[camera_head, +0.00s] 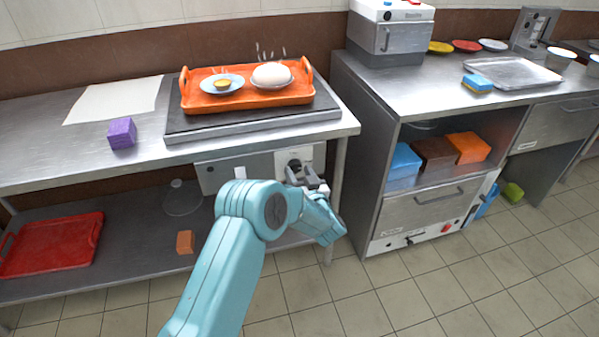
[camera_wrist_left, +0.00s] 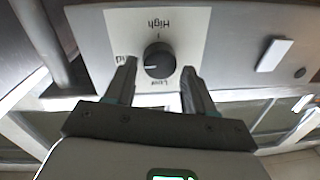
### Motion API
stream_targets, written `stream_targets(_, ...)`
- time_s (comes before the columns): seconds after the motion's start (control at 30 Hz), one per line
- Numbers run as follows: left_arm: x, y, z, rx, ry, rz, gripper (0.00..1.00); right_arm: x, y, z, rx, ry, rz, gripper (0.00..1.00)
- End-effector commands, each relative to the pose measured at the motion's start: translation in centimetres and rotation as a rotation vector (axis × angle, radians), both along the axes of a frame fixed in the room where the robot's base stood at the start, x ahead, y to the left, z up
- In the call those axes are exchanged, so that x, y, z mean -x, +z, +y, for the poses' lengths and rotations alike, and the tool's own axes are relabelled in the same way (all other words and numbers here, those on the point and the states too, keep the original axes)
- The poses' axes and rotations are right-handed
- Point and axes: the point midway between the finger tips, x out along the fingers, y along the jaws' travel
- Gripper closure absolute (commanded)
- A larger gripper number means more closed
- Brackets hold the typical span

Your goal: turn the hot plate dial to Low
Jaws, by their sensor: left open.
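The black hot plate dial (camera_head: 294,165) is on a pale plate at the front of the steel counter, under the hot plate (camera_head: 200,125). In the left wrist view the dial (camera_wrist_left: 159,60) shows a white mark pointing left in the picture, toward a partly hidden label. An upside-down "High" is above it and "Low" is below it. My left gripper (camera_head: 305,177) is at the dial in the head view. In the wrist view the open left gripper (camera_wrist_left: 160,88) has one finger on each side of the dial, with gaps. My right gripper is not in view.
An orange tray (camera_head: 240,102) with a bowl and a small dish sits on the hot plate. A white switch (camera_wrist_left: 274,55) is beside the dial. A purple block (camera_head: 122,133) stands on the counter. A second counter (camera_head: 365,160) is to the right.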

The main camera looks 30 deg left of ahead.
Motion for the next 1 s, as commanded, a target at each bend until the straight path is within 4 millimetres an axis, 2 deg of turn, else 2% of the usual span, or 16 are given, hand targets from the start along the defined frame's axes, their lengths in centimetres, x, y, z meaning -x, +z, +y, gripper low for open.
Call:
stream_targets(0.17, -1.1, -0.1, 1.2, 0.001, -0.001, 0.001, 0.46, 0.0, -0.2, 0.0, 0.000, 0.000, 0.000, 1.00)
stream_targets(0.47, -1.4, 0.0, 1.1, 0.001, -0.004, 0.000, 0.46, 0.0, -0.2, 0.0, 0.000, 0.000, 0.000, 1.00)
stream_targets(0.5, -1.4, 0.0, 1.0, 0.001, -0.004, 0.000, 0.53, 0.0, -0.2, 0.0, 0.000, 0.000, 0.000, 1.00)
stream_targets(0.57, -1.4, 0.0, 1.0, 0.001, -0.004, 0.000, 0.72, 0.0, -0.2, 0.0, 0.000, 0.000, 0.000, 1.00)
stream_targets(0.6, -1.4, 0.0, 1.0, 0.001, -0.004, 0.000, 0.85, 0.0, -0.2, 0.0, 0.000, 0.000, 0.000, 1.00)
stream_targets(1.0, -1.4, -0.2, 1.0, 0.036, -0.002, -0.041, 0.87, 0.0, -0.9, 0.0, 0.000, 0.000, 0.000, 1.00)
